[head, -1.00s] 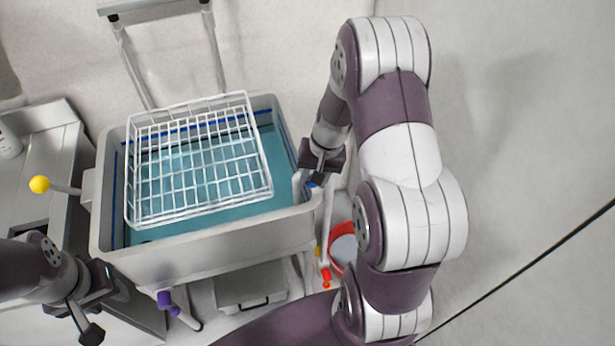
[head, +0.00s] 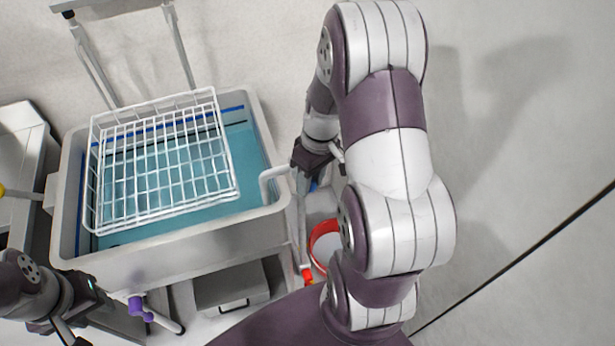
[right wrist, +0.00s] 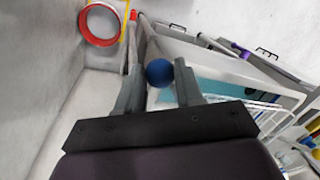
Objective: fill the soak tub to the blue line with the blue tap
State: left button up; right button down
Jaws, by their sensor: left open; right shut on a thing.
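The soak tub (head: 180,248) is a grey basin left of centre in the head view, with teal water (head: 250,150) in it. The blue line (head: 233,109) shows on the inner back wall, above the water surface. A white wire basket (head: 160,165) covers much of the water. A white spout (head: 272,176) reaches over the right rim. My right gripper (head: 312,170) is shut on the blue tap's round knob (right wrist: 159,72), beside the tub's right wall. My left gripper (head: 72,338) is open and empty at the bottom left, near the tub's front.
A purple handle (head: 137,306) sticks out below the tub's front. A red handle (head: 307,277) and a red-rimmed bucket (head: 322,238) are at the right. A yellow knob (head: 3,190) is at the left edge. A grey drawer box (head: 232,287) sits below.

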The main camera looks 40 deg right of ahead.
jog(key=shift+w+d+r+n, duration=0.15)
jog(key=shift+d+n, duration=0.25)
jog(key=shift+n, duration=0.1)
jog(key=c, duration=0.8)
grip_release()
jog(key=shift+o, duration=0.4)
notch_tip(320, 180, up, 12)
jog(key=d+p, duration=0.2)
jog(key=p, duration=0.1)
jog(key=shift+w+r+p, duration=0.15)
jog(key=shift+w+p, duration=0.2)
